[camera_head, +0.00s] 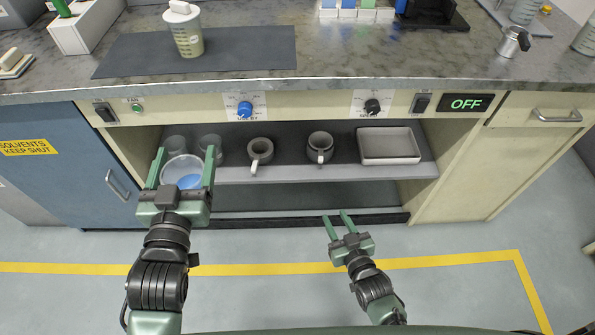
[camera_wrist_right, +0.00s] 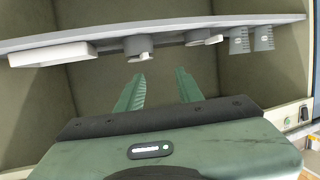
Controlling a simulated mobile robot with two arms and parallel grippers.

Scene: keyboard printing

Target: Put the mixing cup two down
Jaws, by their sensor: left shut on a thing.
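My left gripper (camera_head: 184,160) is shut on a clear cup (camera_head: 182,167) with blue contents, its fingers on either side of it. The cup is held in front of the left part of the open shelf (camera_head: 290,174) under the counter. No label on it can be read, so I cannot tell its number. Two more clear cups, one at the left (camera_head: 174,144) and one beside it (camera_head: 210,143), stand on the shelf behind it. My right gripper (camera_head: 336,217) is open and empty, low in front of the cabinet; its spread fingers also show in the right wrist view (camera_wrist_right: 158,84).
Two grey mugs, one left (camera_head: 260,147) and one right (camera_head: 320,143), and a pale tray (camera_head: 389,146) stand on the shelf. Above, the counter holds a dark mat (camera_head: 255,50) with a lidded cup (camera_head: 186,38) on it. A blue cabinet door (camera_head: 62,165) is at left.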

